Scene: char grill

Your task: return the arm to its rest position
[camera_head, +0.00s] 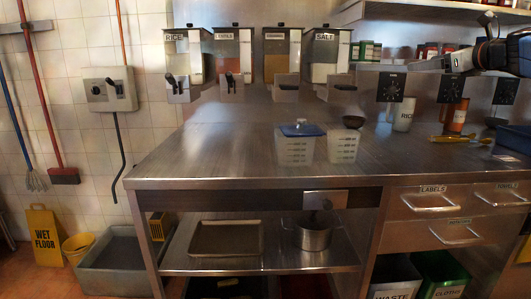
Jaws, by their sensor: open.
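My gripper (438,63) is at the upper right of the view, above the right part of the steel counter. It is open, and no object shows in it. My dark arm comes in from the right edge, and most of it is out of the picture. The gripper appears in front of the wall and its dial controls, clear of the counter top. Its fingertips are small and hard to make out against the pale rail behind them.
The steel counter (220,150) holds a blue-lidded clear container (296,150) and an open clear container (342,147). Wall dispensers (232,55) hang behind. The counter's left part is clear.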

